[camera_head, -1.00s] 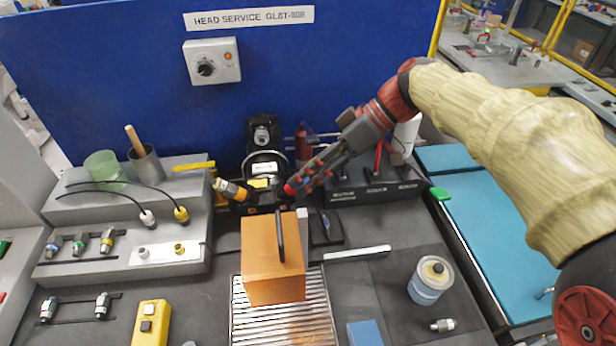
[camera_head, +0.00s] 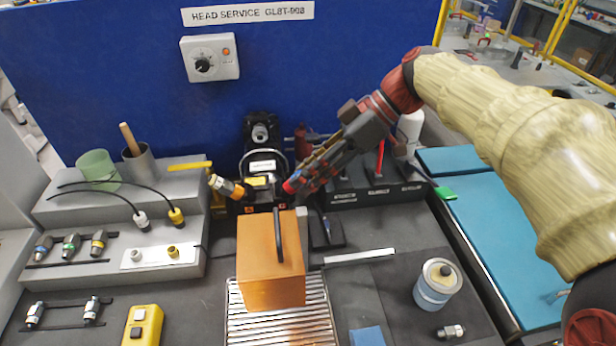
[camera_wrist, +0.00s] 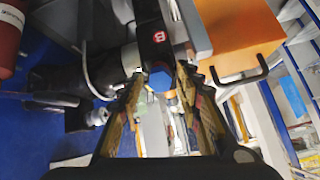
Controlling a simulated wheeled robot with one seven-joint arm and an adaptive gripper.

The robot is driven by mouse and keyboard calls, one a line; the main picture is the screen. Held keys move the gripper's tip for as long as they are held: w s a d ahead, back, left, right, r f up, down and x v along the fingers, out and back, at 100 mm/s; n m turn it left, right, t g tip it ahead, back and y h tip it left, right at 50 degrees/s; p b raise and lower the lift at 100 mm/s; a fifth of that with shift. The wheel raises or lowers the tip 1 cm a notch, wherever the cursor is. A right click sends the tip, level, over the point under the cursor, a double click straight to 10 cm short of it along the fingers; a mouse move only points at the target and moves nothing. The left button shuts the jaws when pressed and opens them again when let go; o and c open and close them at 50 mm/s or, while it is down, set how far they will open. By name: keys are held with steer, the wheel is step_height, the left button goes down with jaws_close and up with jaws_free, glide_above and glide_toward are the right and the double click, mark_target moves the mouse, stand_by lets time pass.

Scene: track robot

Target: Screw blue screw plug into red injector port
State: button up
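My gripper (camera_head: 296,186) is at the right side of the black machine, pointing down and left. In the wrist view, the blue screw plug (camera_wrist: 160,80) shows end-on between my gripper's fingertips (camera_wrist: 161,76). The fingers stand apart on both sides of it with small visible gaps; contact is not clear. The red injector port (camera_head: 289,187) shows as a red end right at my fingertips in the head view. The plug appears in line with it, but how they meet is hidden by my fingers.
An orange box with a black handle (camera_head: 270,262) stands close in front of the machine. A yellow-ringed connector (camera_head: 228,187) sticks out on the machine's left. A black rack (camera_head: 375,190) and a red bottle (camera_head: 303,143) are close to my gripper. Grey steps with fittings (camera_head: 150,235) lie left.

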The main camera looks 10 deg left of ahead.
steer(key=shift+f+n+b, duration=0.1)
steer(key=shift+n+b, duration=0.8)
steer(key=n, duration=0.7)
steer(key=shift+c, duration=0.5)
steer(key=c, duration=0.8)
jaws_close()
